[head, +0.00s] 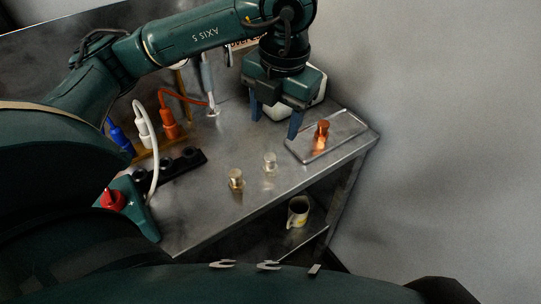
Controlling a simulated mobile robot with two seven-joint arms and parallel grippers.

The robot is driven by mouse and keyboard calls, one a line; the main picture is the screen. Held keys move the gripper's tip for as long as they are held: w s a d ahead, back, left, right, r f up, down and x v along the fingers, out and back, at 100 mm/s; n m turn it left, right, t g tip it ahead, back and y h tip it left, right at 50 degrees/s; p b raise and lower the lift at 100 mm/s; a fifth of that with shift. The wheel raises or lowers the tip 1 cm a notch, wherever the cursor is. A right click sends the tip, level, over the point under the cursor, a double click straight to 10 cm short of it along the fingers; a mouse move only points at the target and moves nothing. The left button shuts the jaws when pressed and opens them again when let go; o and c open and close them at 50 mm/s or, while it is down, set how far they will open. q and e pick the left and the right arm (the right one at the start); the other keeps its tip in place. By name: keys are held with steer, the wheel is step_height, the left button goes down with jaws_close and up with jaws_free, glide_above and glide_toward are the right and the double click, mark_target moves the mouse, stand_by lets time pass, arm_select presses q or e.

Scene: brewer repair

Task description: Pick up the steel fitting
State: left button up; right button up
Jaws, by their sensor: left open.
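The steel fitting (270,162) is a small pale silvery piece standing upright on the metal table. A brass fitting (236,180) of similar size stands to its left and nearer. A copper fitting (321,135) stands upright on a shallow tray at the right. My left gripper (276,119) is open and empty, pointing down over the back of the table. Its two blue fingers are apart, beyond the steel fitting in the picture and not touching it. My right gripper is not in view.
The metal tray (340,146) lies near the table's right end. A black socket strip (180,165), blue, white and orange plugs and a white cable crowd the left. A red-knobbed green device (113,200) stands nearer. A mug (298,211) sits on the lower shelf.

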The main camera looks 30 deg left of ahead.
mark_target(272, 157)
arm_select(q)
steer(key=f, duration=0.3)
steer(key=f+b, duration=0.1)
steer(key=f, duration=0.2)
steer(key=shift+s+a+f, duration=0.1)
steer(key=shift+s+a, duration=0.05)
steer(key=shift+s, duration=0.05)
step_height(272, 157, down, 5)
steer(key=shift+w+a+f+b, duration=0.1)
steer(key=shift+a+b, duration=0.05)
steer(key=shift+b, duration=0.45)
steer(key=shift+f, duration=0.25)
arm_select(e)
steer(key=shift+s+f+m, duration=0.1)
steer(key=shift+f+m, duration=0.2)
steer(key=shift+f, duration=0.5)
arm_select(q)
steer(key=c, duration=1.1)
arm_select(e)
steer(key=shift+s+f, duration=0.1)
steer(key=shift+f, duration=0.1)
